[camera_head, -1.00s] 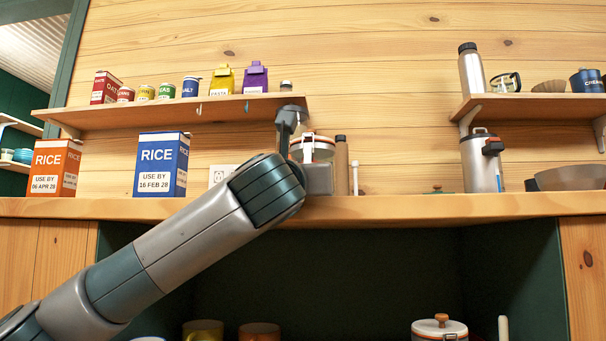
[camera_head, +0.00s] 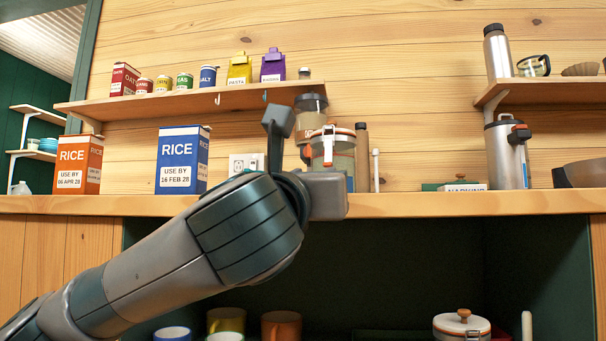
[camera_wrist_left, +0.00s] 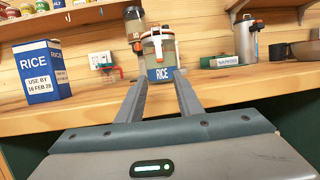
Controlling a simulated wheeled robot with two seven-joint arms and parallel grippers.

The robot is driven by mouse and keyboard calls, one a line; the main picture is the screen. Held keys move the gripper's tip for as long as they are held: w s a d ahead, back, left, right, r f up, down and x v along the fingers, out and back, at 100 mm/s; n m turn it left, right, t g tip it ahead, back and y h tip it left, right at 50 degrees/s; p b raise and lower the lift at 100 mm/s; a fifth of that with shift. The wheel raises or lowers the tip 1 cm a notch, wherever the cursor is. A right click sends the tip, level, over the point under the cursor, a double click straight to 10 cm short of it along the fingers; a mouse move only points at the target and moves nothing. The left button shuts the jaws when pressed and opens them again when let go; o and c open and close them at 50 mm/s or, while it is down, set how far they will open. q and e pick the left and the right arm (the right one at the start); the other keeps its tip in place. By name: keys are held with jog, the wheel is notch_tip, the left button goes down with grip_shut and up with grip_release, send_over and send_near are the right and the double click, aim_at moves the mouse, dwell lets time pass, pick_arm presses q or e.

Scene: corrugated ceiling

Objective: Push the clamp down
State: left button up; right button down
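A clear jar (camera_head: 340,160) with an orange-rimmed lid and a RICE label stands on the wooden counter. Its clamp (camera_head: 328,146) is on the front; it also shows in the left wrist view (camera_wrist_left: 158,45) as a white and red piece near the lid. I cannot tell how far down the clamp sits. My left gripper (camera_wrist_left: 163,82) is open and empty, its two fingers pointing at the jar, which stands beyond the fingertips. My right gripper is in neither view.
A blue rice box (camera_head: 182,160) and an orange rice box (camera_head: 78,165) stand at left. A shelf (camera_head: 190,103) with small packages hangs above. A dispenser (camera_head: 310,118) is behind the jar's left. A steel flask (camera_head: 507,150) stands right. Counter between jar and napkin box (camera_head: 463,187) is mostly clear.

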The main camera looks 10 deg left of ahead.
pick_arm(q)
jog(key=p+v, duration=0.1)
jog(key=v, duration=0.4)
jog(key=shift+s+f, duration=0.1)
jog(key=shift+s, duration=0.1)
